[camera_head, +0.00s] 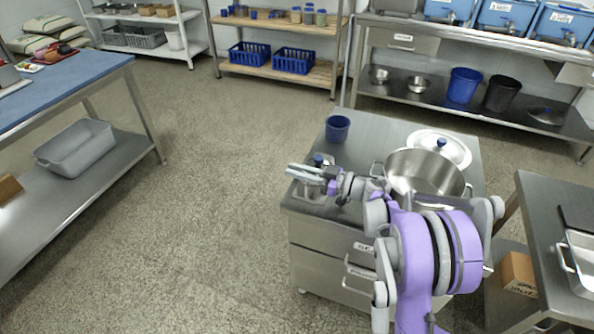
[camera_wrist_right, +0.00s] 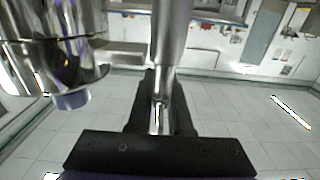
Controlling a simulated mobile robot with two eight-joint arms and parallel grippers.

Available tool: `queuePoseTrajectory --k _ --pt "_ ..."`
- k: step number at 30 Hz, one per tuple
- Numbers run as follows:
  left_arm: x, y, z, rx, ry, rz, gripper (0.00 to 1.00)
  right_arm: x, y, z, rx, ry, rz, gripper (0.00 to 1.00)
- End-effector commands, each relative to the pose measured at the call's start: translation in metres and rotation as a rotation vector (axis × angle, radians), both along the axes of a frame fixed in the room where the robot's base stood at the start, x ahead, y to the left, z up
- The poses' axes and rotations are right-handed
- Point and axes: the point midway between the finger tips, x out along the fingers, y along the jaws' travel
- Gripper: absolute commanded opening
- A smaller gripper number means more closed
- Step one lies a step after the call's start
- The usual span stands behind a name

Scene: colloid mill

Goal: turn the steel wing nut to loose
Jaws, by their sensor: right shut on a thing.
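A small polished steel mill (camera_head: 313,192) stands at the left front corner of the steel cabinet, partly hidden under my right gripper. My right gripper (camera_head: 298,172) reaches over it from the right, with its fingers pointing left. In the right wrist view, a shiny steel part (camera_wrist_right: 172,35) runs up between the dark fingers of the gripper (camera_wrist_right: 160,105). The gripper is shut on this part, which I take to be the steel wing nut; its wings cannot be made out. The mill's round polished body (camera_wrist_right: 50,60) is at the left there. My left gripper is not in view.
On the cabinet top (camera_head: 375,127) are a blue cup (camera_head: 337,128), a large steel pot (camera_head: 424,172) close to my right arm, and a lid (camera_head: 450,147) with a blue knob. A steel table (camera_head: 535,215) stands at the right. The floor to the left is open.

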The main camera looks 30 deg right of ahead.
Motion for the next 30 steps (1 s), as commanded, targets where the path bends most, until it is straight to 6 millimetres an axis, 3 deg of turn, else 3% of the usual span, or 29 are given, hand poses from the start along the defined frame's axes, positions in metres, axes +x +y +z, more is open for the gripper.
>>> queuePoseTrajectory --k 1,2,4,16,30 --pt "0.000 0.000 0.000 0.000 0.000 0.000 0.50 0.000 0.000 0.000 0.000 0.000 0.001 0.00" --pt "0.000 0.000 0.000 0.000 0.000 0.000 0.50 0.000 0.000 0.000 0.000 0.000 0.000 0.23" --pt "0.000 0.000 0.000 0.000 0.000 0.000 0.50 0.000 0.000 0.000 0.000 0.000 0.000 0.36" --pt "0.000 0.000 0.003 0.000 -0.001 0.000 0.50 0.000 0.000 0.009 0.001 -0.001 -0.001 0.36" --pt "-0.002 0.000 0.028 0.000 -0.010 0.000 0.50 0.000 0.000 0.090 0.001 -0.001 -0.001 0.36"
